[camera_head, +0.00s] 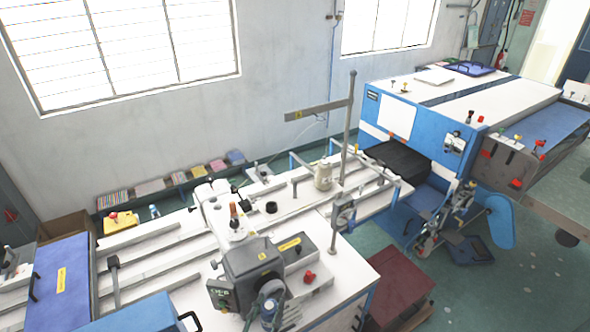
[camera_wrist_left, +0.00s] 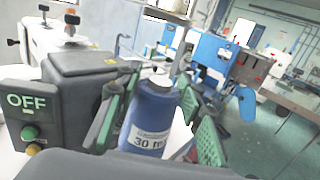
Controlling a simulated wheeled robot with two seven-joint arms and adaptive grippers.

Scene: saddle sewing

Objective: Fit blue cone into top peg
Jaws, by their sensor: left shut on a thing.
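The blue cone (camera_wrist_left: 152,115), a dark blue spool with a white "30 m" label, stands between the green-padded fingers of my left gripper (camera_wrist_left: 160,120) in the left wrist view. The gripper is shut on it. In the head view my left gripper (camera_head: 268,308) is low in the picture, in front of the dark sewing machine head (camera_head: 253,268), and the cone is small there. A brown-topped white cone (camera_head: 234,215) stands on the machine. I cannot tell which peg is the top peg. My right gripper is not in view.
A control box marked OFF (camera_wrist_left: 27,105) with a green button is close at the left in the wrist view. A cream cone (camera_head: 323,178) stands on the white bench beside a tall post (camera_head: 349,130). A blue and white machine (camera_head: 430,110) stands at the right.

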